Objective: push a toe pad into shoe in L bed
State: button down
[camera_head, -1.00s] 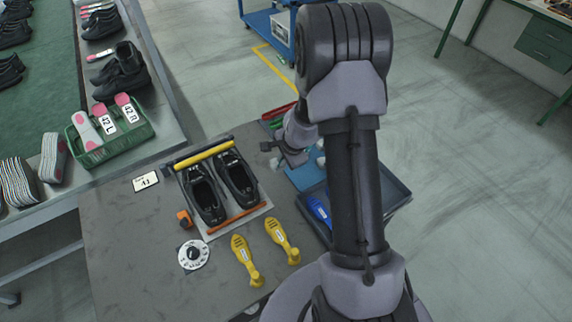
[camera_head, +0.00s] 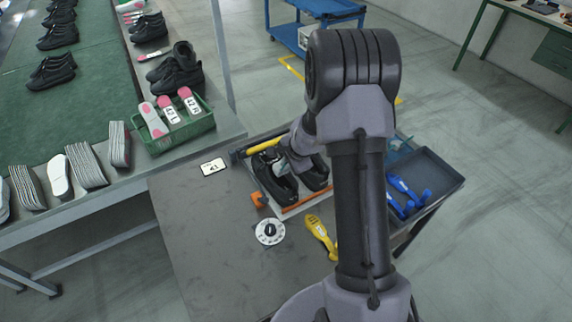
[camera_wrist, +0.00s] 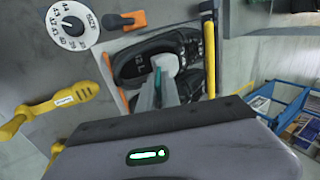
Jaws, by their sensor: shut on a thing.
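Two black shoes lie side by side in a fixture with a yellow bar (camera_head: 268,144) and an orange bar (camera_head: 305,205). The left shoe (camera_head: 266,178) also shows in the wrist view (camera_wrist: 127,66); the right shoe (camera_head: 318,176) is partly behind my arm. My gripper (camera_wrist: 167,78) is shut on a small whitish toe pad (camera_wrist: 167,62). The pad is over the left shoe's opening, near its laced part on the yellow-bar side. I cannot tell whether it touches the shoe. In the head view my wrist hides the pad and fingertips.
A dial (camera_head: 270,231) and a yellow tool (camera_head: 319,234) lie before the fixture. A card marked 41 (camera_head: 213,166) lies left. A green crate (camera_head: 190,137) stands on the line. A dark tray (camera_head: 440,172) with blue tools is at right. The table's front left is clear.

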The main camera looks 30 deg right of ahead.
aim_at(283, 174)
jog(key=b+x, duration=0.1)
jog(key=x, duration=0.1)
jog(key=b+x, duration=0.1)
jog(key=x, duration=0.2)
jog(key=s+b+x, duration=0.1)
jog(key=x, duration=0.1)
jog(key=shift+a+f, duration=0.15)
jog(key=shift+f, duration=0.35)
jog(key=shift+w+p, duration=1.15)
jog(key=shift+p, duration=0.1)
jog(key=shift+w+f+p, duration=0.3)
jog(key=shift+w+p, duration=0.4)
jog(key=c, duration=1.5)
grip_release()
